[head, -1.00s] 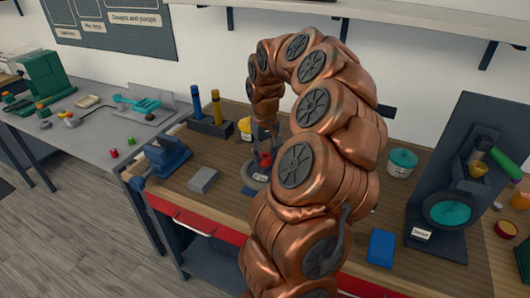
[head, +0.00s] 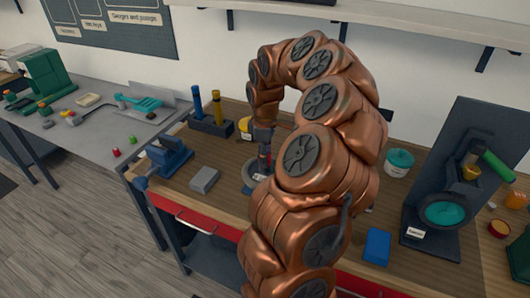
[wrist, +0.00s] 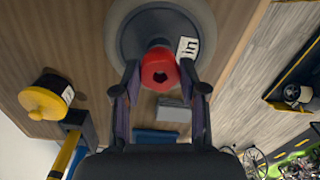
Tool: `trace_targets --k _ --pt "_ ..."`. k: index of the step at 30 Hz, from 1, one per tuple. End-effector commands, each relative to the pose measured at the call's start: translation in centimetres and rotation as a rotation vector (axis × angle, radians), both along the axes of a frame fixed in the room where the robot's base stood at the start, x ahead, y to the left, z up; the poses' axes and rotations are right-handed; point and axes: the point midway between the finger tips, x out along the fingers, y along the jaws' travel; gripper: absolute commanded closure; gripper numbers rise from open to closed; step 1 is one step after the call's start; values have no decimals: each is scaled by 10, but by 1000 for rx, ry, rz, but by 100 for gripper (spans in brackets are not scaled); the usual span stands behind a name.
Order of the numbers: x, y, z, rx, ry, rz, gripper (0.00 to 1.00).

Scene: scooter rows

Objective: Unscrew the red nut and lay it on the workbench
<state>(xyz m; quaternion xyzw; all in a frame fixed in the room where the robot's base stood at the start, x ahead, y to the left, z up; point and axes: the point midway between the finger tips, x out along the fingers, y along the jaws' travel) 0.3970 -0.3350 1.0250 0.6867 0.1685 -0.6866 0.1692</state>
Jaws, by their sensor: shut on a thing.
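Behind the nut is a round dark base (wrist: 132,42) with a white label. I cannot tell whether the nut is still on a thread. In the head view my gripper (head: 264,148) points down over the base, and my arm hides part of that area. The workbench (head: 225,176) has a wooden top and a red drawer front.
A grey block (head: 204,179) and a blue vise (head: 165,157) stand left of the base. A holder (head: 211,126) with blue and yellow tools and a yellow-lidded jar (wrist: 44,100) are close by. A blue box (head: 377,246) lies at the front right. Bare wood shows between them.

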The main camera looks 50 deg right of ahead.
Motion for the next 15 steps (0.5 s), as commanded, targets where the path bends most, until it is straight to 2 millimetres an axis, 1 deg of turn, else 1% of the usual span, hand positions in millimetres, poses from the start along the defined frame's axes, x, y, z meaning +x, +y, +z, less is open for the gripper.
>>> trace_targets --k 7,8,15 --pt "0 1 -1 3 1 8 91" --pt "0 1 -1 3 1 8 55" --pt "0 1 -1 2 1 7 30"
